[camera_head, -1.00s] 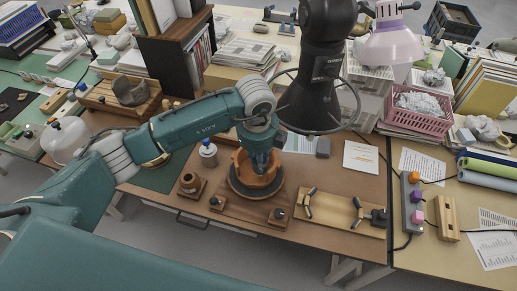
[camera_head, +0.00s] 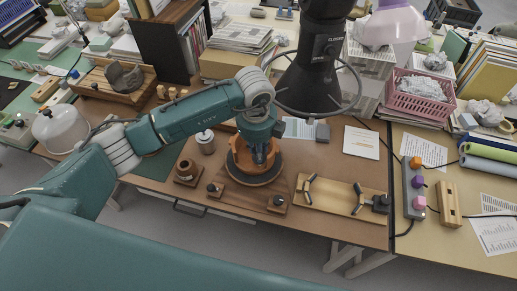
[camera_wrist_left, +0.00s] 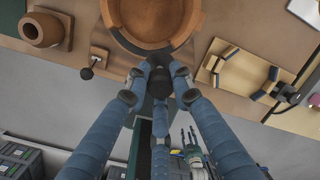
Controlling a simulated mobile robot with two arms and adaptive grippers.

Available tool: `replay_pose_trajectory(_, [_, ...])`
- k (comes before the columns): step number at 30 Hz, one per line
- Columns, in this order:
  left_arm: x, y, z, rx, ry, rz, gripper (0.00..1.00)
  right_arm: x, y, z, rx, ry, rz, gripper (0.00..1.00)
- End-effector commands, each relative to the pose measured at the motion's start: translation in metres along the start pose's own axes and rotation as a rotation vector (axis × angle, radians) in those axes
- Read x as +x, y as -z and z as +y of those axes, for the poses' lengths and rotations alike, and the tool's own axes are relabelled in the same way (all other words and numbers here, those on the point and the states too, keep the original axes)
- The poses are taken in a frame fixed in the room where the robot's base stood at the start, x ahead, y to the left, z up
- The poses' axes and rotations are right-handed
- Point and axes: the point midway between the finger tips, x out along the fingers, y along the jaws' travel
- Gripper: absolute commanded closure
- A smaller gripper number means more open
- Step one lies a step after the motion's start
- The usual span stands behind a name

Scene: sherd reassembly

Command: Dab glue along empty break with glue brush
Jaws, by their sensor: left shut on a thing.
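The terracotta pot (camera_head: 240,158) stands on a dark round turntable (camera_head: 254,180) on the brown bench. Its open rim and hollow inside also show at the top of the wrist view (camera_wrist_left: 155,22). My left gripper (camera_head: 262,154) points down at the near right side of the pot. In the wrist view its blue fingers (camera_wrist_left: 160,85) are closed in around a small dark thing at the pot's near edge, which I take for the glue brush (camera_wrist_left: 160,80). The brush tip and the break are hidden, so I cannot tell whether they touch.
A lidded jar (camera_head: 206,144) and a brown pot on a block (camera_head: 187,171) stand left of the turntable. A wooden tray with dark clamps (camera_head: 335,207) lies right. A black hood with a ring (camera_head: 310,85) hangs behind the arm.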

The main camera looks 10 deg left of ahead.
Motion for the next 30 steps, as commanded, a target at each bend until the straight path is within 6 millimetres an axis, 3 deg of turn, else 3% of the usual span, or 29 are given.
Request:
replay_pose_trajectory(7, [0.015, -0.001, -0.001, -0.001, -0.001, 0.0, 0.92, 0.011, 0.009, 0.001, 0.002, -0.002, 0.015, 0.6])
replay_pose_trajectory(25, [0.044, -0.004, -0.003, 0.0, 0.0, -0.001, 0.92, 0.033, 0.009, -0.007, 0.006, 0.007, 0.016, 0.6])
replay_pose_trajectory(30, [0.038, -0.007, 0.004, -0.001, -0.001, 0.0, 0.92, 0.023, 0.008, -0.006, 0.005, 0.006, 0.014, 0.6])
